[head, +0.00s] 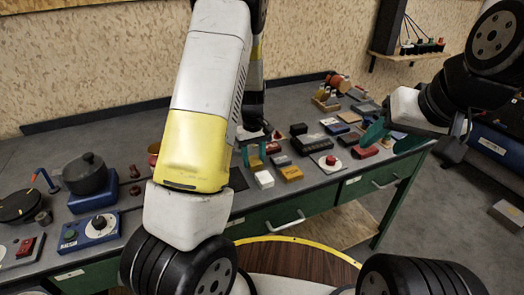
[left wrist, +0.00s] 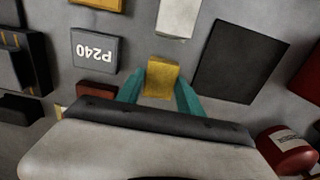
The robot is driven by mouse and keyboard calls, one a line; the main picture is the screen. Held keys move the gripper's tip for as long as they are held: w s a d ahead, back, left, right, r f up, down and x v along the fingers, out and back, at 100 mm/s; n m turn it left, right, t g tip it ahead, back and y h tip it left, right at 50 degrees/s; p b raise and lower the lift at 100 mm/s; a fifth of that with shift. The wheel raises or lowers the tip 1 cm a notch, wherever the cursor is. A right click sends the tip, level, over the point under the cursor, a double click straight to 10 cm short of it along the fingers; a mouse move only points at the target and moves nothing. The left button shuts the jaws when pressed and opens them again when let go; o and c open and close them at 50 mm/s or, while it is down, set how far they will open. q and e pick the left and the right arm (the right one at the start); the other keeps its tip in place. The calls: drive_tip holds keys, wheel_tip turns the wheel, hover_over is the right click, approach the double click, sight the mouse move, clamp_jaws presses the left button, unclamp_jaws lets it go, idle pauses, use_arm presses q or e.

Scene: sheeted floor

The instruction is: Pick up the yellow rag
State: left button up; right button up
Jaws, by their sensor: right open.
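The yellow rag (left wrist: 162,79) is a small folded yellow block in the left wrist view. It sits between the teal fingertips of my left gripper (left wrist: 162,88), which touch its two sides. In the head view my left gripper (head: 254,154) points down over the bench, with the rag partly hidden between its fingers. I cannot tell whether the rag is clear of the bench top. My right gripper (head: 391,138) is open and empty, with teal fingers spread over the right end of the bench.
Beside the rag are a grey P240 block (left wrist: 94,50), a black square pad (left wrist: 240,58) and a red cylinder (left wrist: 287,148). A yellow-orange box (head: 291,174) and a white box (head: 264,180) stand near the front edge. A dark pot (head: 86,175) is at left.

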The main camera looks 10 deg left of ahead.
sight(254, 160)
use_arm(q)
clamp_jaws()
drive_tip(key=shift+r, duration=0.1)
drive_tip(key=shift+r, duration=0.6)
wheel_tip(254, 160, up, 2)
drive_tip(key=shift+d+r, duration=0.1)
drive_tip(key=shift+r, duration=0.15)
drive_tip(key=s+d, duration=0.2)
drive_tip(key=s, duration=0.2)
drive_tip(key=s+d, duration=0.2)
drive_tip(key=s, duration=0.3)
drive_tip(key=s+d+r, duration=0.1)
drive_tip(key=s+d, duration=0.2)
drive_tip(key=s, duration=0.2)
drive_tip(key=shift+s+d, duration=0.1)
drive_tip(key=shift+s, duration=0.05)
